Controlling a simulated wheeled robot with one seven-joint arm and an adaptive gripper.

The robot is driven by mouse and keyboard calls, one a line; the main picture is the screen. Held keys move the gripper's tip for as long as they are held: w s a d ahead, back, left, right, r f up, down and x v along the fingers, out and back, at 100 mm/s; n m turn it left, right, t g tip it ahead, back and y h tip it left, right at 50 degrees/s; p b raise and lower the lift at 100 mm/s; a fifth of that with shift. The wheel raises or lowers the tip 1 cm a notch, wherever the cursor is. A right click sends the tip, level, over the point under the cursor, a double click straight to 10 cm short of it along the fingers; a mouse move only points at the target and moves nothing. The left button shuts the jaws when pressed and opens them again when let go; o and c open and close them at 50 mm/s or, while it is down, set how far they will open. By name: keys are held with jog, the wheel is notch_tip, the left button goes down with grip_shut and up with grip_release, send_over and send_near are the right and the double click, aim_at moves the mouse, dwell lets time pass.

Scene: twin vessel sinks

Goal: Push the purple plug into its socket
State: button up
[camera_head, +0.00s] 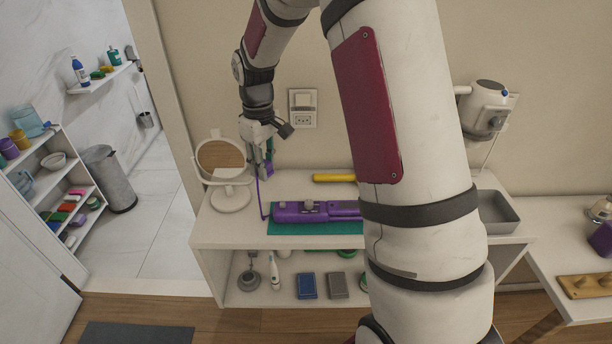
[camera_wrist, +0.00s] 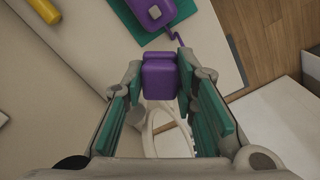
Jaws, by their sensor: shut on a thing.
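My gripper (camera_head: 264,165) is shut on the purple plug (camera_head: 270,169), held above the left part of the shelf top, near the round mirror. In the wrist view the plug (camera_wrist: 160,77) sits between the green-padded fingertips (camera_wrist: 158,85). A purple cord (camera_head: 262,198) hangs from the plug to a purple appliance (camera_head: 305,211) on a teal mat (camera_head: 290,228). A wall plate with a socket (camera_head: 302,120) is on the wall to the right of my gripper and higher. The plug is apart from it. The plug's prongs cannot be made out.
A round mirror (camera_head: 220,158) on a white stand is left of my gripper. A yellow cylinder (camera_head: 334,178) lies near the wall. A grey tray (camera_head: 497,212) is at the right end. A white wall-mounted device (camera_head: 488,110) hangs at right. My arm hides the middle of the shelf top.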

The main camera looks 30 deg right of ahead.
jog(key=w+a+f+m, duration=0.2)
jog(key=w+a+m, duration=0.1)
jog(key=a, duration=0.4)
jog(key=shift+w+a+f+m, duration=0.25)
jog(key=shift+a+f+m, duration=0.1)
jog(key=shift+m, duration=0.35)
